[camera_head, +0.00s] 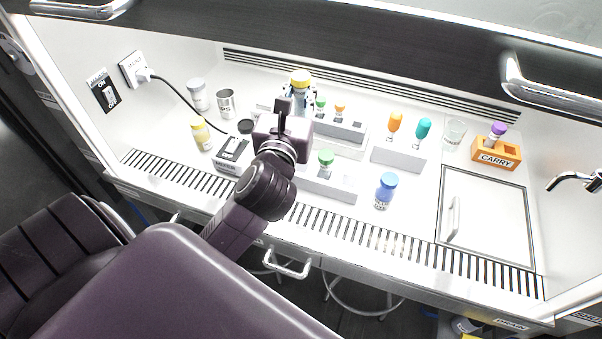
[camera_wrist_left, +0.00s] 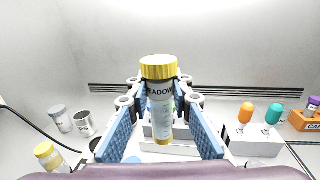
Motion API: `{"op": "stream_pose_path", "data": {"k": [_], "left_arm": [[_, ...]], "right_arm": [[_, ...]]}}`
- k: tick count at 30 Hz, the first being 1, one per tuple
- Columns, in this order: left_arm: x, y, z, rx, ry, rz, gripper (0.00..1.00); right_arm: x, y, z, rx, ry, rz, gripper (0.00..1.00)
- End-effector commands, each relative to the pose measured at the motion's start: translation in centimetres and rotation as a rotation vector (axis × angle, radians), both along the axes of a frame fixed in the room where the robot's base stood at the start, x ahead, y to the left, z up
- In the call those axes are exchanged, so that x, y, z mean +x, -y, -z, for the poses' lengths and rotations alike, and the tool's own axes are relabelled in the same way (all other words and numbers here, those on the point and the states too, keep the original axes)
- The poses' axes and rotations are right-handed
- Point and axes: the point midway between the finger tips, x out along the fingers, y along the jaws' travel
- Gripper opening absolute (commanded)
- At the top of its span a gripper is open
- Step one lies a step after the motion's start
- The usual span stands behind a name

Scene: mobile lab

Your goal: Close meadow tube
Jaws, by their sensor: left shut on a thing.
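The meadow tube (camera_wrist_left: 161,106) is a clear tube with a "MEADOW" label, upright between the blue-padded fingers of my left gripper (camera_head: 297,103). A yellow ridged cap (camera_wrist_left: 158,67) sits at its top, and its lower end also shows yellow. In the head view the yellow cap (camera_head: 300,78) shows above the gripper, near the back of the bench. My left gripper is shut on the tube. I cannot tell how tightly the cap is seated. My right gripper is not in view.
Racks hold tubes with green (camera_head: 326,157), orange (camera_head: 395,121) and teal (camera_head: 423,128) caps. A blue-capped tube (camera_head: 386,190) stands front right. A yellow-capped bottle (camera_head: 201,134), metal cups (camera_head: 227,103) and a small device (camera_head: 233,154) are left. An orange CARRY holder (camera_head: 497,153) is right.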

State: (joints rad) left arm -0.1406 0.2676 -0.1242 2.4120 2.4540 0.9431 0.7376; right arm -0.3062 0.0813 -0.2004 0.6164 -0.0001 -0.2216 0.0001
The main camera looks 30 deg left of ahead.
Motion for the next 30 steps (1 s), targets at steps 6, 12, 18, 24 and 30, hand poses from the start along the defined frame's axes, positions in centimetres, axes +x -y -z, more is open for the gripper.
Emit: {"op": "stream_pose_path", "data": {"k": [6, 12, 18, 24, 30], "left_arm": [[0.0, 0.0, 3.4, 0.000, -0.008, 0.000, 0.00], [0.0, 0.0, 8.9, -0.001, -0.007, 0.000, 0.00], [0.0, 0.0, 13.8, -0.001, -0.004, -0.001, 0.00], [0.0, 0.0, 15.7, 0.000, 0.000, 0.001, 0.00], [0.0, 0.0, 15.7, 0.000, 0.001, 0.001, 0.00]], "right_arm": [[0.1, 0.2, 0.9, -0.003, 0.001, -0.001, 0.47], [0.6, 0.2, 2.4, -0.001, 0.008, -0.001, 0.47], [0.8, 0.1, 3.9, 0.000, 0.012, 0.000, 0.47], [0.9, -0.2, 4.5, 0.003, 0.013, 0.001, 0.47], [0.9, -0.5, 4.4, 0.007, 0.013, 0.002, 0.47]]}}
